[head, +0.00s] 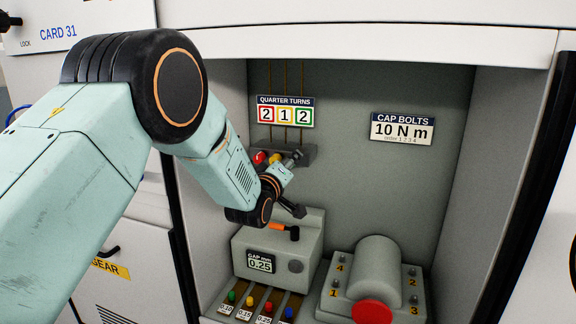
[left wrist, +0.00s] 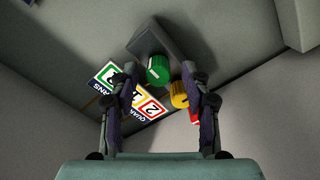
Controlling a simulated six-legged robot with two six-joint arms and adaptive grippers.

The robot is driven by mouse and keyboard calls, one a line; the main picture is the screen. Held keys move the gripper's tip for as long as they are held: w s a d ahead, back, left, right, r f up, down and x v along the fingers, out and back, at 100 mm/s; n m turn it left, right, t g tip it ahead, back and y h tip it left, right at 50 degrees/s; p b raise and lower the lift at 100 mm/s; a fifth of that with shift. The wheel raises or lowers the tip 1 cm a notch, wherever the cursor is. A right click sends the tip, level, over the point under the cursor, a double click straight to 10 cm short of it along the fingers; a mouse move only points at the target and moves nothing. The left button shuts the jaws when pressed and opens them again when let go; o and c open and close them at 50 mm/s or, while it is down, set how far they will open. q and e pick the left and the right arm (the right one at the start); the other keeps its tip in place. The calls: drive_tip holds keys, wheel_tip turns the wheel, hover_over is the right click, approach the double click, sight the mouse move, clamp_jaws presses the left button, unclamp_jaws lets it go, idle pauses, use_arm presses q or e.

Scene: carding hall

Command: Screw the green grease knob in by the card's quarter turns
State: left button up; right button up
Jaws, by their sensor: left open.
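The green knob (left wrist: 158,70) shows in the left wrist view on a dark grey block (left wrist: 160,42), with a pale line across its face. My left gripper (left wrist: 160,76) is open, its fingers on either side of the green knob in the picture; whether they surround it in depth I cannot tell. In the head view my gripper (head: 299,184) is in front of the block's right end, and I cannot make out the green knob there. The card (head: 286,112) reads QUARTER TURNS, with 2 in red, 1 in yellow, 2 in green. My right gripper is not in view.
Beside the green knob are a yellow knob (left wrist: 179,95) and a red knob (head: 259,157). Below stand a gap gauge box (head: 261,263) with an orange-handled lever and a bolted housing (head: 377,266) with a red end.

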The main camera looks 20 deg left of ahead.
use_arm(q)
drive_tip(key=shift+w+d+f, duration=0.1)
drive_tip(key=shift+w+d, duration=0.05)
drive_tip(key=shift+c, duration=0.9)
drive_tip(key=shift+s+r, duration=0.3)
drive_tip(key=shift+s, duration=0.1)
drive_tip(key=c, duration=0.4)
clamp_jaws()
drive_tip(key=shift+w+m, duration=0.1)
drive_tip(key=shift+m, duration=0.4)
